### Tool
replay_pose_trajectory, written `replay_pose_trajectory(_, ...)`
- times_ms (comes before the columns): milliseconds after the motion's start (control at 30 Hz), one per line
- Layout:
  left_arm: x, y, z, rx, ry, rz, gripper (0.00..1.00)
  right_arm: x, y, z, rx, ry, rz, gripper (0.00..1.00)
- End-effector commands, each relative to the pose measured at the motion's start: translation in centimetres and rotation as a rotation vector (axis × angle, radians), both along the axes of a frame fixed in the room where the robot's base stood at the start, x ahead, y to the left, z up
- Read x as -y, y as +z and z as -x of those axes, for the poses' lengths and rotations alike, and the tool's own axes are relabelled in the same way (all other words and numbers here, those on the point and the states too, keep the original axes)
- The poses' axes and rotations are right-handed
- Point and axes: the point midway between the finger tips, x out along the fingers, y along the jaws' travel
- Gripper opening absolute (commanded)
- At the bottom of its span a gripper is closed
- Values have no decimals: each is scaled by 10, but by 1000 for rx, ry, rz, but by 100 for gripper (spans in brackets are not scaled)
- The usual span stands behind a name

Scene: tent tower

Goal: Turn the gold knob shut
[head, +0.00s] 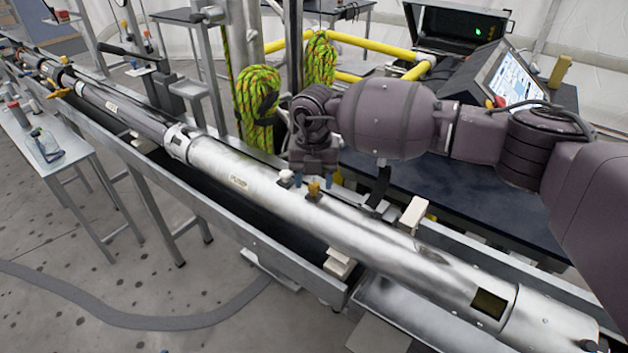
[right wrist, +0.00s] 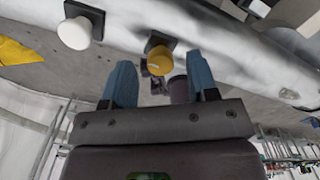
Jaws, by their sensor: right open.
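The gold knob (head: 314,188) sits on a dark square plate on top of the long silver tube (head: 355,222). In the right wrist view the gold knob (right wrist: 160,61) is ahead of the fingers, between them and slightly beyond their tips. A white knob (head: 286,177) is beside it on the tube, and it also shows in the right wrist view (right wrist: 76,32). My right gripper (head: 313,182) is above the tube close to the gold knob; its blue fingers (right wrist: 157,82) are open and hold nothing. I cannot tell whether a finger touches the knob. My left gripper is out of view.
The tube lies along a metal trough (head: 215,212). A dark table (head: 480,205) with a monitor (head: 510,80) stands behind it. Green rope coils (head: 257,105) hang behind the tube, near my right arm. A small side table (head: 60,150) is at left.

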Motion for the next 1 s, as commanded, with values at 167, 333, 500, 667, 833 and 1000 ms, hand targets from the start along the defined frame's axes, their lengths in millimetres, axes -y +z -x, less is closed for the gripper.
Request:
replay_pose_trajectory(167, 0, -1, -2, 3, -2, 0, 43, 0, 29, -1, 4, -1, -1, 54)
replay_pose_trajectory(333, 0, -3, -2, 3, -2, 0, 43, 0, 61, -1, 3, -1, 0, 54)
replay_pose_trajectory(500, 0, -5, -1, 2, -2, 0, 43, 0, 85, 0, 2, 0, 1, 54)
replay_pose_trajectory(667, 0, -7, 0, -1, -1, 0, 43, 0, 97, 0, 0, 0, 0, 54)
replay_pose_trajectory(833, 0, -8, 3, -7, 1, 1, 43, 0, 100, 0, 0, -1, 0, 54)
replay_pose_trajectory(1000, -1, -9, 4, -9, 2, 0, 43, 0, 100, 0, 0, -1, 0, 54)
